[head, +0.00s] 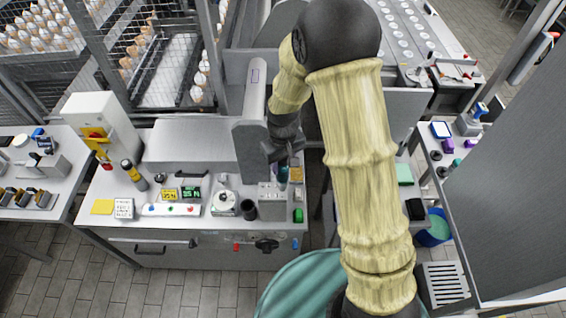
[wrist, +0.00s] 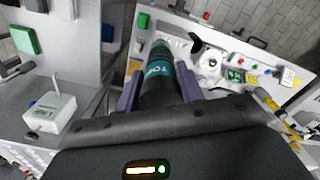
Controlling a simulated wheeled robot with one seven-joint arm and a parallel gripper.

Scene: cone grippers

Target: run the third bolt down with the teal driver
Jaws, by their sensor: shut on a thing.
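The teal driver (wrist: 160,66) is dark with a teal band and lettering. It stands between the two purple fingers of my gripper (wrist: 157,82) in the wrist view, and the fingers are shut on it. In the head view my gripper (head: 284,160) is over the right part of the bench, and a bit of the driver (head: 283,176) shows just above a grey block (head: 271,206). I cannot tell whether the driver touches the block. A round white fixture (head: 225,203) stands to the left; it also shows in the wrist view (wrist: 209,60). I cannot make out single bolts.
A black cup (head: 248,209) stands between the fixture and the block. A green block (head: 298,215) sits near the bench's right edge. Small displays (head: 191,194), a button strip (head: 171,210) and a yellow-banded tool (head: 133,174) are farther left. A gap separates the bench from the right-hand table.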

